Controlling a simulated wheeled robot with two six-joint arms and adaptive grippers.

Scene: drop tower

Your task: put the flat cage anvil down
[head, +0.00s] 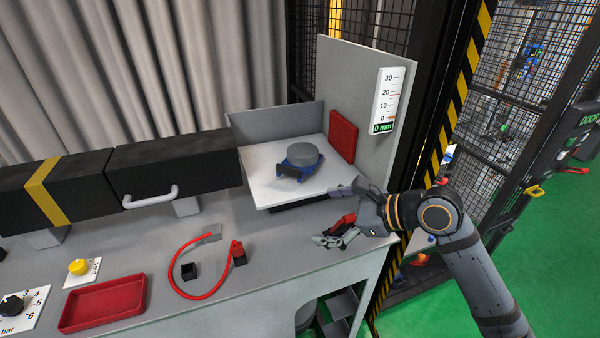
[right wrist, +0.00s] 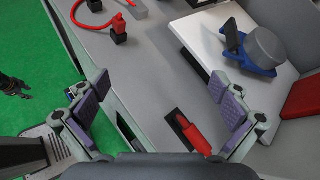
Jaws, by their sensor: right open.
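A grey round disc (head: 303,154) sits on a blue base (head: 284,170) with a dark tab, on a white plate (head: 262,188); I take the disc, or disc and base together, for the flat cage anvil. In the right wrist view the disc (right wrist: 268,46) and blue base (right wrist: 236,58) are at the upper right, apart from my fingers. My right gripper (head: 330,215) is open and empty over the bench's right end, in front of the plate. Its spread fingers (right wrist: 162,88) show in the right wrist view.
A red-handled piece (right wrist: 188,130) in a dark slot lies below my right fingers. A red pad (head: 343,136) and a scale (head: 388,98) reading 0 mm are on the upright wall. A red cable (head: 176,268), red tray (head: 103,303) and black box (head: 172,165) occupy the bench leftward.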

